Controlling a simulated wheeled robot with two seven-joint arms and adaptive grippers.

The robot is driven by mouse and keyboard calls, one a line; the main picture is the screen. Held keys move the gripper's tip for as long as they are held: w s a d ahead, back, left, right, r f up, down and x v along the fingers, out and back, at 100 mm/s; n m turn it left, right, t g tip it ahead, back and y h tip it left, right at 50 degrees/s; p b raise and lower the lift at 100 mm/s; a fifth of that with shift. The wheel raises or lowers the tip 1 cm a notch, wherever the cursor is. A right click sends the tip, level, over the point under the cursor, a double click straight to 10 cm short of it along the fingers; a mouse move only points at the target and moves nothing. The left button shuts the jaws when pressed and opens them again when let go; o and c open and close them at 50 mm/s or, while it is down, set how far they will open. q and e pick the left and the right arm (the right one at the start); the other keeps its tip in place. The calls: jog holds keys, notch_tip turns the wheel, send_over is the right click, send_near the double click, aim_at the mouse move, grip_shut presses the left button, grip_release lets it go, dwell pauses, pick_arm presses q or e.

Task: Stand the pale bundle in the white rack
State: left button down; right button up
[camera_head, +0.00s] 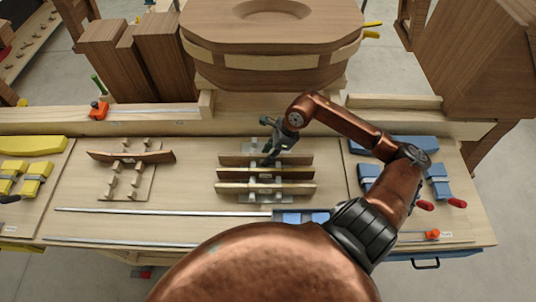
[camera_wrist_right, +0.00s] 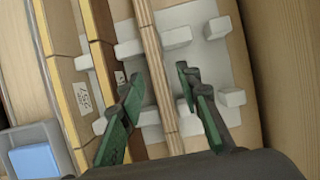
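The white rack (camera_wrist_right: 215,58) has blocky pegs; in the head view it shows at the middle of the bench (camera_head: 254,148). The pale bundle (camera_wrist_right: 152,50), thin light strips side by side, runs between its pegs, apparently on edge. In the head view it seems to be the farthest of the rack's pieces (camera_head: 235,160). My right gripper (camera_wrist_right: 160,82) is open, one green finger on each side of the bundle, with visible gaps. In the head view the right gripper (camera_head: 271,157) is over the rack's far part. My left gripper is not in view.
Two brown pieces with yellow edges (camera_wrist_right: 93,55) stand beside the bundle in the rack. Another pegged rack (camera_head: 127,182) to the left carries a curved brown piece (camera_head: 130,156). Long metal bars (camera_head: 160,212) lie in front. A large wooden seat form (camera_head: 270,45) stands behind.

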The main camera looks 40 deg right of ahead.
jog(key=v, duration=1.2)
jog(key=shift+s, duration=0.1)
